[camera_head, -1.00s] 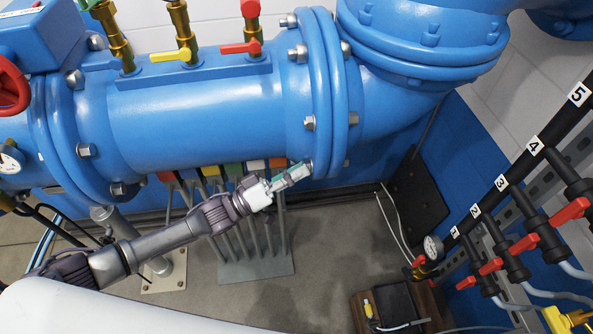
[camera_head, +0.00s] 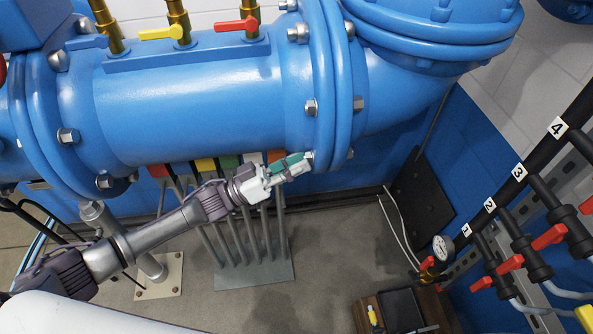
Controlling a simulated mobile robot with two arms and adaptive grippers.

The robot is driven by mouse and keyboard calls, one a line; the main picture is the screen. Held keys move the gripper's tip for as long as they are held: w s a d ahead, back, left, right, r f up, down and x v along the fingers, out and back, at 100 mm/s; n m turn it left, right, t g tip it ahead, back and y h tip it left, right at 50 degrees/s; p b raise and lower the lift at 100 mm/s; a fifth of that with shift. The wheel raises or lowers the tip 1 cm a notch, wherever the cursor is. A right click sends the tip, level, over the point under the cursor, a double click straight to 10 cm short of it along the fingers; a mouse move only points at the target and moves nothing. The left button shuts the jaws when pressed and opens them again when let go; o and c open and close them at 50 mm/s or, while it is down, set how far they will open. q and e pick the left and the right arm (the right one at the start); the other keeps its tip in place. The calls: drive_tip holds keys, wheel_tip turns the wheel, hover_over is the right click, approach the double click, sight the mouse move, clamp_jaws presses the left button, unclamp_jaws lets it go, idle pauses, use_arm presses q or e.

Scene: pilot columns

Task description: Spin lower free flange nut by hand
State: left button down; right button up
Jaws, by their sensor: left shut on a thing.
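A large blue pipe (camera_head: 200,105) crosses the view, with a bolted flange joint (camera_head: 328,100) at its right. Steel nuts show on the flange, one at mid height (camera_head: 311,107) and one on the far side (camera_head: 358,103). My left gripper (camera_head: 304,163) reaches up from the lower left to the flange's lower edge. Its fingers are closed at the lower nut there, which they mostly hide. Whether the nut is turning cannot be told. My right gripper is not in view.
Colored-top grey posts (camera_head: 245,235) stand on a floor plate behind my left arm. Brass valves with yellow (camera_head: 165,34) and red handles rise above the pipe. A numbered black manifold with red valves (camera_head: 548,237) is at right. Open floor (camera_head: 325,260) lies below the flange.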

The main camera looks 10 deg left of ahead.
use_arm(q)
drive_tip(key=shift+w+f+m+g+h+b, duration=0.1)
drive_tip(key=shift+m+g+h+b, duration=0.2)
drive_tip(key=shift+m+g+b, duration=0.8)
drive_tip(key=shift+m+t+p, duration=0.3)
drive_tip(key=shift+m, duration=0.1)
drive_tip(key=c, duration=1)
unclamp_jaws()
drive_tip(key=shift+c, duration=0.2)
drive_tip(key=shift+o, duration=0.4)
